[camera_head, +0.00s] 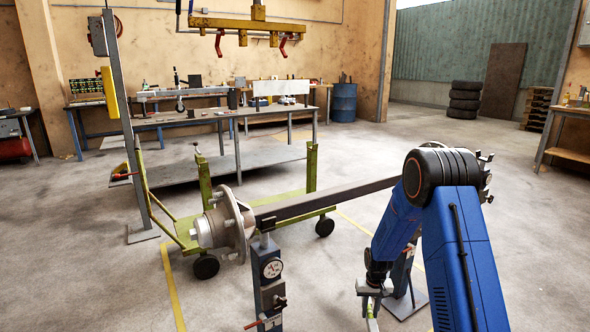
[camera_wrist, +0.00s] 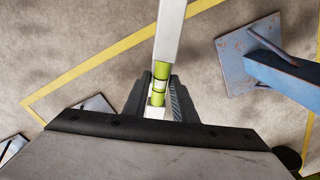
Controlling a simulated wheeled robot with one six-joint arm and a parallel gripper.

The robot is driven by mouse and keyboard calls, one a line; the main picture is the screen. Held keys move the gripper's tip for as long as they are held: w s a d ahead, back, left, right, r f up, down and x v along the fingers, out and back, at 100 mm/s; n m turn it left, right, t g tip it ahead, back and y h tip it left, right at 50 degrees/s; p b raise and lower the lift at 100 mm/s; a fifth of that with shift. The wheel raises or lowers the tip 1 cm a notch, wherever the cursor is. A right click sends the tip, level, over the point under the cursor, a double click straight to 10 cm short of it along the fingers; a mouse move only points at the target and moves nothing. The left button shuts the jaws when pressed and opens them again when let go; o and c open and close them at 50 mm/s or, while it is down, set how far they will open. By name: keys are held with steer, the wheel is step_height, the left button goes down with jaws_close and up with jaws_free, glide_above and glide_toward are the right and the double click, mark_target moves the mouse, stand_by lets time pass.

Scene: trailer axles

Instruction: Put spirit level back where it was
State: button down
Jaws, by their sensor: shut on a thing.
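The spirit level (camera_wrist: 168,35) is a pale white bar with a green vial section, seen in the wrist view. My gripper (camera_wrist: 158,98) is shut on it around the green section, and the bar extends away toward the top of the picture. In the head view my gripper (camera_head: 373,291) is low at the lower right, beside the right axle stand. Only a small green and white piece of the level (camera_head: 372,322) shows under it there, and the rest is hidden or out of frame.
A trailer axle (camera_head: 325,200) with a hub (camera_head: 228,224) rests on a blue stand with a dial (camera_head: 271,268). A green cart (camera_head: 180,225) and a workbench (camera_head: 190,116) stand behind. Yellow lines mark the floor. A blue stand (camera_wrist: 285,72) is close right in the wrist view.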

mark_target(371, 322)
steer(key=shift+n, duration=0.3)
steer(key=s+f, duration=0.2)
steer(key=f, duration=0.1)
steer(key=shift+s+f, duration=0.3)
